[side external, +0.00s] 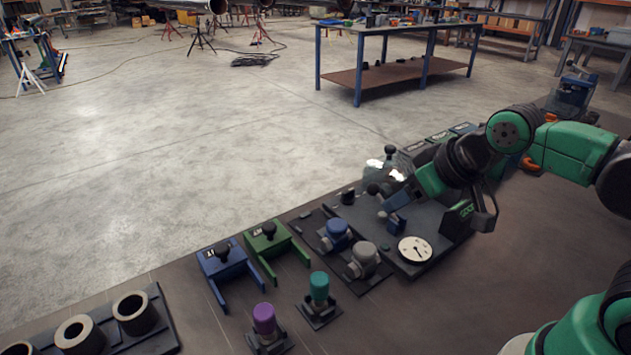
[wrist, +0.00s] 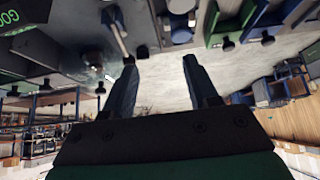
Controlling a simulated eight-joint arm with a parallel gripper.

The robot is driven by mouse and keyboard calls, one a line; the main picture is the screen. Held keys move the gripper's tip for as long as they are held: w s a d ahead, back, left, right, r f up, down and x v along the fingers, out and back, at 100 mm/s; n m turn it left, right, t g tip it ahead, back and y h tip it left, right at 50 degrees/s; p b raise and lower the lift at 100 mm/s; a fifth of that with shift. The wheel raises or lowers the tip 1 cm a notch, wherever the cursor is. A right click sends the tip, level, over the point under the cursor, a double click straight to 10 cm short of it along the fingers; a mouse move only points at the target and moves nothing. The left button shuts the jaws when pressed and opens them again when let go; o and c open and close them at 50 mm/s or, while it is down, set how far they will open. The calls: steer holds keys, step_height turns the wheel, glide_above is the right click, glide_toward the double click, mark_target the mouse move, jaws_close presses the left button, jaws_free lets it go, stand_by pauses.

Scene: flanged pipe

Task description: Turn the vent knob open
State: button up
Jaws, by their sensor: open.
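My gripper (wrist: 158,62) is open in the wrist view, its two dark fingers spread with nothing held between them. In the side external view my wrist is low over the right part of a dark grey panel (side external: 440,218). I cannot tell which part is the vent knob; my wrist and fingers hide some of the panel.
Blue (side external: 337,229), grey (side external: 365,252), teal (side external: 319,286) and purple (side external: 264,318) capped fittings stand left of the panel. Blue (side external: 222,262) and green (side external: 270,243) brackets with black knobs stand further left. A rack of pipe rings (side external: 135,313) is at the lower left.

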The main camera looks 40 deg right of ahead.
steer(key=shift+c, duration=0.4)
